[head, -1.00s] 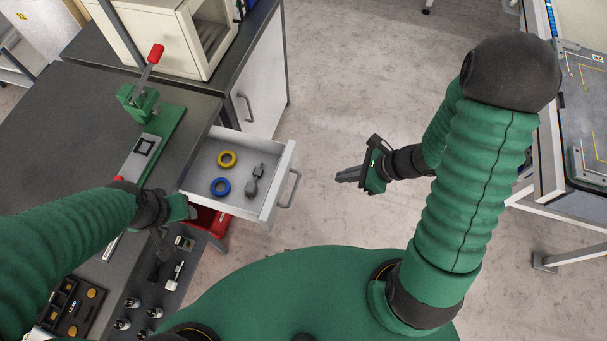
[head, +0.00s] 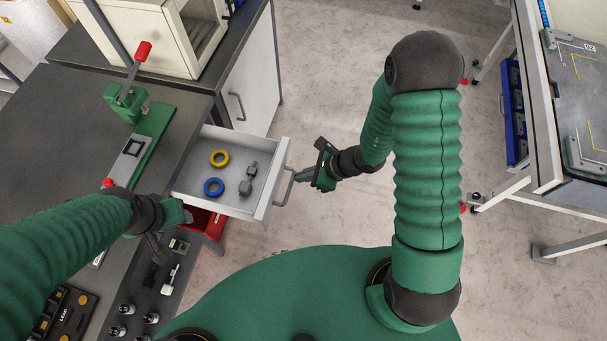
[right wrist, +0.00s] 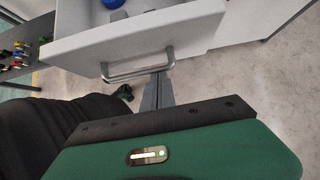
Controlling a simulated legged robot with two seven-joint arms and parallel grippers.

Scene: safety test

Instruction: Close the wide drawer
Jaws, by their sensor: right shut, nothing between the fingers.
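The wide drawer (head: 274,186) is pulled out from the bench, its white front facing right. Its grey bar handle (head: 285,188) also shows in the right wrist view (right wrist: 138,70). The drawer holds a yellow ring (head: 219,158), a blue ring (head: 213,187) and grey metal parts (head: 248,180). My right gripper (head: 301,175) is shut and empty, pointing at the handle. In the right wrist view its fingertips (right wrist: 158,85) are at the handle's right end; I cannot tell whether they touch it. My left gripper (head: 168,228) is over the bench's front edge; its jaws are unclear.
A red drawer (head: 205,224) stands partly out below the white one. A green lever press (head: 130,105) stands on the dark bench (head: 60,120). A white cabinet door (head: 250,95) lies beyond the drawer.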

